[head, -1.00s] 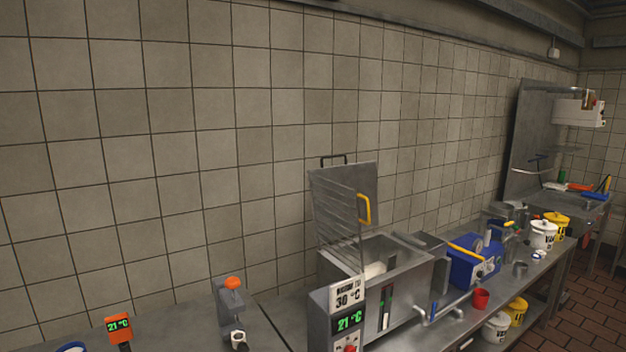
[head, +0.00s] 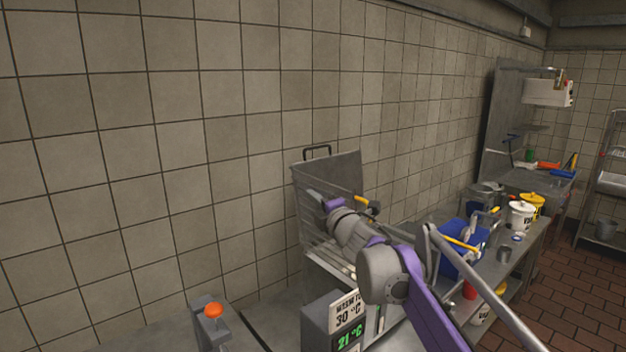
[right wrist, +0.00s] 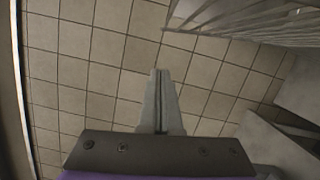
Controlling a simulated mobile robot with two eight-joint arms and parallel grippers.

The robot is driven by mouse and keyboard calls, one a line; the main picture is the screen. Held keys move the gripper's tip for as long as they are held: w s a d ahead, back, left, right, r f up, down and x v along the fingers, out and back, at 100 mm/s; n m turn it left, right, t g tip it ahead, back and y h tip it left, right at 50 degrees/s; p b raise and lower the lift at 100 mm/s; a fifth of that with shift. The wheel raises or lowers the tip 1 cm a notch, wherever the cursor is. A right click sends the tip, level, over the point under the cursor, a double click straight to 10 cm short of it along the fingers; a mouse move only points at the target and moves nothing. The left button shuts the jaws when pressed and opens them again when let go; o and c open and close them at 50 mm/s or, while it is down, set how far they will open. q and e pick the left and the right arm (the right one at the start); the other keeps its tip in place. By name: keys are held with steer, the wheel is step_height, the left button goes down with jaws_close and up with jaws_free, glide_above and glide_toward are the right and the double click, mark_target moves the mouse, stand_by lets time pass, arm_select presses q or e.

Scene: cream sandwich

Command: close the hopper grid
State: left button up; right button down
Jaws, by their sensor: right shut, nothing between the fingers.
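The hopper grid (head: 308,230), a frame of thin metal bars, stands raised and tilted over the steel hopper, in front of its raised lid (head: 345,170). It also shows at the top right of the right wrist view (right wrist: 265,22). My right gripper (head: 316,196) reaches in from the lower right and is beside the upper part of the grid; its arm hides much of the hopper. In the right wrist view the fingers (right wrist: 158,73) are shut and empty, pointing at the tiled wall, with the grid apart to their right. Whether the gripper touches the grid is unclear. My left gripper is out of view.
A control box (head: 335,325) with a temperature display stands at the hopper's front. A yellow handle (head: 361,201) is near my wrist. An orange-topped device (head: 213,312) is at the lower left.

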mark_target(315, 182)
steer(key=w, duration=0.3)
steer(key=w+p, duration=0.1)
steer(key=w, duration=0.2)
steer(key=w+r, duration=0.1)
steer(key=w, duration=0.2)
steer(key=shift+d+p, duration=0.2)
steer(key=shift+p, duration=0.15)
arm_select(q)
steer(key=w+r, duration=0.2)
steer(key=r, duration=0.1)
arm_select(e)
steer(key=shift+f, duration=0.1)
steer(key=shift+w, duration=0.1)
steer(key=shift+d, duration=0.1)
